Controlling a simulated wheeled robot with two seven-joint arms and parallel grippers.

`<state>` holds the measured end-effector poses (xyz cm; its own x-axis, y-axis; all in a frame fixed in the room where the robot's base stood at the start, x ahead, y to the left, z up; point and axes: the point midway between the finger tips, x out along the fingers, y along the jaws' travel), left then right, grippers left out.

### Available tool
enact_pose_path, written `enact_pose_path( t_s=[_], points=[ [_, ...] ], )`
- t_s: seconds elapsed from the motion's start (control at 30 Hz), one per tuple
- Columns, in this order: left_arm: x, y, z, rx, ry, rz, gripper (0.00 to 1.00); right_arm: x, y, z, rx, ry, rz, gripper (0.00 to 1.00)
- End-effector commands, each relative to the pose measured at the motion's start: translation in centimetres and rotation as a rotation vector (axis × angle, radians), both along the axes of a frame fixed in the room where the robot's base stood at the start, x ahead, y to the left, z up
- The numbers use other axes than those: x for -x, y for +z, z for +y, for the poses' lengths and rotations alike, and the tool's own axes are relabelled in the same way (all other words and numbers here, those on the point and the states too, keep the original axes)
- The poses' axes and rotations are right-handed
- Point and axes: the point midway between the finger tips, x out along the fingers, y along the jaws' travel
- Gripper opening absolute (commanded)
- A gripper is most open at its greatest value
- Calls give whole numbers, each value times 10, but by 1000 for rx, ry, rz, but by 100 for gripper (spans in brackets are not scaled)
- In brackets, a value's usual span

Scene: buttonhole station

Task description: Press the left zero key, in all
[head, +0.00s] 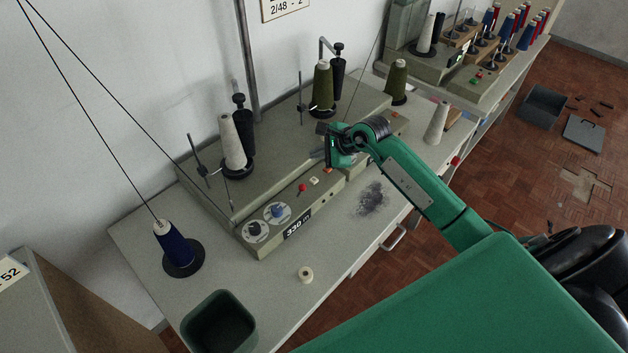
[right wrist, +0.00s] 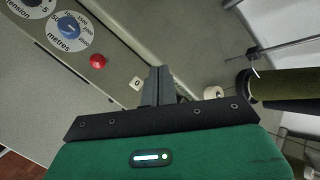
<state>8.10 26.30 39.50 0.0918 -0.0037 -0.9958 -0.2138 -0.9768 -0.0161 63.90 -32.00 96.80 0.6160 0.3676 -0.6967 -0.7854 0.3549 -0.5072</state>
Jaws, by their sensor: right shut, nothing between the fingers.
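The left winder unit's front panel carries a small white zero key (head: 314,181), just right of a red button (head: 302,188). In the right wrist view the zero key (right wrist: 136,83), marked "0", lies close to the left of my fingertips, and the red button (right wrist: 97,61) is farther left. My right gripper (head: 328,166) is shut and empty, over the right part of that panel. Its shut fingers (right wrist: 158,74) appear beside the key, not covering it; I cannot tell their height above the panel. My left gripper is not in view.
A display (head: 298,228) reads 330 m, near a blue dial (head: 278,212). White (head: 233,145) and olive (head: 321,85) thread cones stand behind the panel. A blue cone (head: 171,243), a small spool (head: 305,274) and a dark bin (head: 217,322) are at the bench's left end.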

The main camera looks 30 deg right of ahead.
Motion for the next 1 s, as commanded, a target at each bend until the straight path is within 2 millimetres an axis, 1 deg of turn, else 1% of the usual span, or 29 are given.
enact_pose_path(
  t_s=[0.03, 0.33, 0.4, 0.5, 0.63, 1.0],
  points=[
    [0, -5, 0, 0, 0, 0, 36, 0, -9, 1, -3, -1, 2, 0],
    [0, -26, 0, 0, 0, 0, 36, 0, -53, 1, -3, -1, 2, 0],
    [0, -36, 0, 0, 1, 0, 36, 0, -63, -1, 1, 1, 1, 0],
    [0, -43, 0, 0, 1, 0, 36, 0, -71, -1, 2, 0, 0, 0],
    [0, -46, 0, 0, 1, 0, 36, 0, -75, 0, 1, -1, -1, 0],
    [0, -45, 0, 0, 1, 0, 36, 0, -74, 0, 0, 0, 0, 0]
  ],
)
